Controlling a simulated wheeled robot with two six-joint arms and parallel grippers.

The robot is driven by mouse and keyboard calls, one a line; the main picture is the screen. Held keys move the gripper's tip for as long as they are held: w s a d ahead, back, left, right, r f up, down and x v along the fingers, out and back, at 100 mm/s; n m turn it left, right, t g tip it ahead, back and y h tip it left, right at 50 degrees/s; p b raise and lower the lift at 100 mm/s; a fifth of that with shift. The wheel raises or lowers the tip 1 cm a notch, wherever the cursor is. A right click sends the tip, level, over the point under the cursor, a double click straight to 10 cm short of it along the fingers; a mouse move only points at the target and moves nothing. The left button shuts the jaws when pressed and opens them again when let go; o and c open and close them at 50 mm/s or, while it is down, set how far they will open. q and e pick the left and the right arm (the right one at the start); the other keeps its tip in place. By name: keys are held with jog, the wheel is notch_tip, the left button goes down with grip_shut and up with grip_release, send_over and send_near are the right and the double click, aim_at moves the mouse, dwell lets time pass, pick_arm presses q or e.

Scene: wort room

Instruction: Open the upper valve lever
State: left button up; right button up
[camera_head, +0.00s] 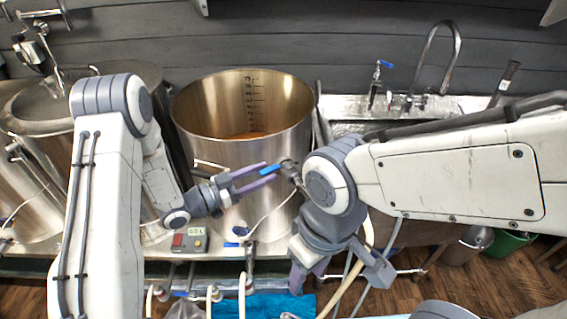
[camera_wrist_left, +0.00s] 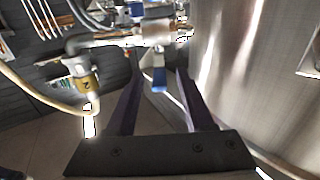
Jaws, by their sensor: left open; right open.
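The blue upper valve lever (camera_head: 270,170) is at the front of the tall steel kettle (camera_head: 215,125), by a metal valve fitting (camera_head: 290,170). My left gripper (camera_head: 267,175) is open, its purple fingers reaching toward the lever from the left. In the left wrist view, the blue lever (camera_wrist_left: 159,80) shows between the tips of my left gripper (camera_wrist_left: 158,75), with a gap on both sides. I cannot tell whether either finger touches it. My right gripper (camera_head: 338,283) is open and empty, lower down to the right. My right arm hides part of the kettle's right side.
Another blue handle (camera_head: 240,231) sits lower, near a control box (camera_head: 190,240) with red and green parts. A sink (camera_head: 345,105) with a curved tap (camera_head: 440,60) is at the back right. A yellow-collared hose fitting (camera_wrist_left: 85,85) is left of my left fingers.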

aim_at(279, 167)
pick_arm(q)
jog(key=shift+p+x, duration=0.55)
jog(key=shift+x, duration=2.15)
grip_shut()
